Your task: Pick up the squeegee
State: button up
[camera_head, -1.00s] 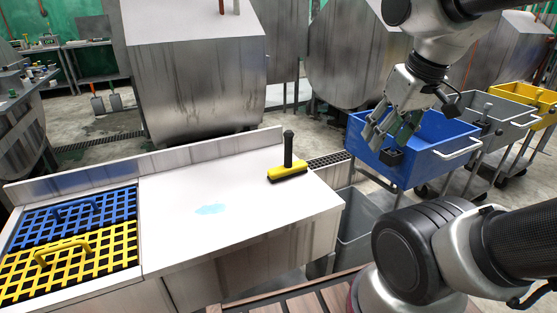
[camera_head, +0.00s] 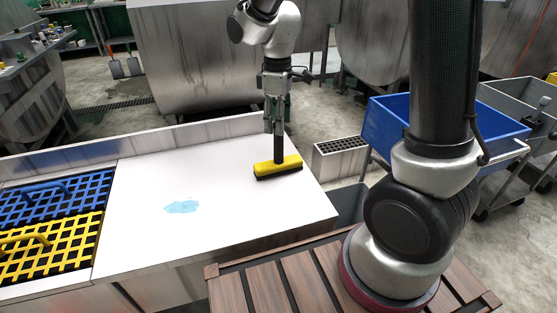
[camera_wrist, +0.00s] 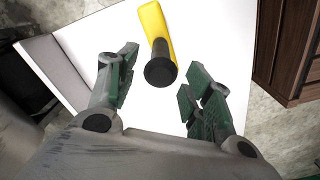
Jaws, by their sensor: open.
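The squeegee (camera_head: 270,167) has a yellow head with a dark lower edge and a black upright handle. It stands on the white table top near its right end. My gripper (camera_head: 275,124) is open above it, fingers pointing down around the upper part of the handle in the head view. In the wrist view the squeegee (camera_wrist: 154,25) shows its yellow head at the top and the round end of its black handle in the middle. There my gripper (camera_wrist: 160,88) has its two green-padded fingers apart on either side of the handle, with gaps on both sides.
A pale blue puddle (camera_head: 182,207) lies on the white table (camera_head: 140,235). Blue (camera_head: 45,203) and yellow (camera_head: 50,247) grids are at the left. A raised metal edge (camera_head: 185,136) runs along the back. A blue cart (camera_head: 388,122) stands at the right.

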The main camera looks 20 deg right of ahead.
aim_at(279, 149)
jog(key=f, duration=0.4)
jog(key=shift+s+d+f, duration=0.15)
jog(key=shift+d+f, duration=0.1)
jog(key=shift+f, duration=0.15)
jog(key=shift+c, duration=0.2)
grip_shut()
